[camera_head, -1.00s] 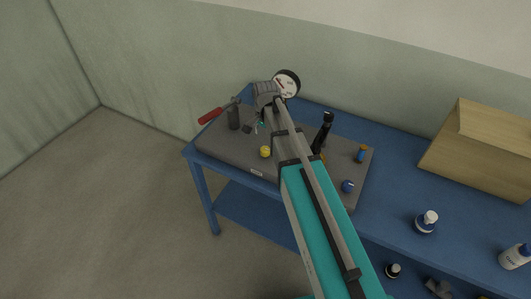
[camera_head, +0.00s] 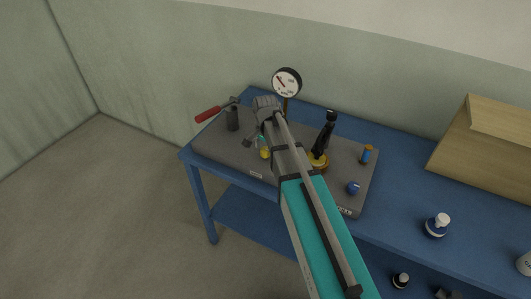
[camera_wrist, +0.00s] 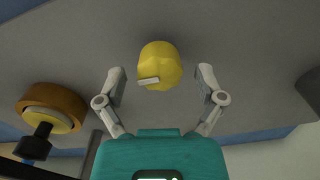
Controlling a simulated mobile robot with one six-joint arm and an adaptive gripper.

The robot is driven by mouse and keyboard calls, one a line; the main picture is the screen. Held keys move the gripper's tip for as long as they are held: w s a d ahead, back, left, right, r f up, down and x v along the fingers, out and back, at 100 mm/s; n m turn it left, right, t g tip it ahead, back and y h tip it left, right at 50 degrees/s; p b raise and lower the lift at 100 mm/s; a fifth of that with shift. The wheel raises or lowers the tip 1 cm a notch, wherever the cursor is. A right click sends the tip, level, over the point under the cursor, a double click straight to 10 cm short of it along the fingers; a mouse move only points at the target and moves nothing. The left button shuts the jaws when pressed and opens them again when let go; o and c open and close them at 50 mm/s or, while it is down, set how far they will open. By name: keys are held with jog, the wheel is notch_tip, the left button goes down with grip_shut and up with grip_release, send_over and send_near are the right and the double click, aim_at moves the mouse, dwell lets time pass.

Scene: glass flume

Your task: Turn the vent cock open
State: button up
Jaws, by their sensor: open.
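A yellow knob (camera_wrist: 160,65) with a small pale bar on its side shows in the wrist view, at the top middle against the grey plate. I take it for the vent cock, though no label shows. My gripper (camera_wrist: 162,72) is open, one finger on each side of the knob, with visible gaps and no clear contact. In the head view the knob (camera_head: 265,153) sits on the grey plate (camera_head: 215,145), just below my gripper (camera_head: 257,142), partly behind my arm.
A red-handled lever (camera_head: 208,114) is left of my gripper, and a round gauge (camera_head: 287,82) stands behind it. A black handle (camera_head: 324,133) on a brass base is to the right.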

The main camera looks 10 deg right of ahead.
jog(key=shift+f, duration=0.15)
jog(key=c, duration=1.1)
jog(key=shift+c, duration=0.2)
jog(key=shift+n, duration=0.5)
jog(key=n, duration=0.7)
jog(key=shift+a+n, duration=0.1)
jog(key=shift+n, duration=0.3)
jog(key=n, duration=0.4)
jog(key=shift+n, duration=0.3)
jog(key=n, duration=0.4)
jog(key=shift+a, duration=0.1)
jog(key=shift+n, duration=0.4)
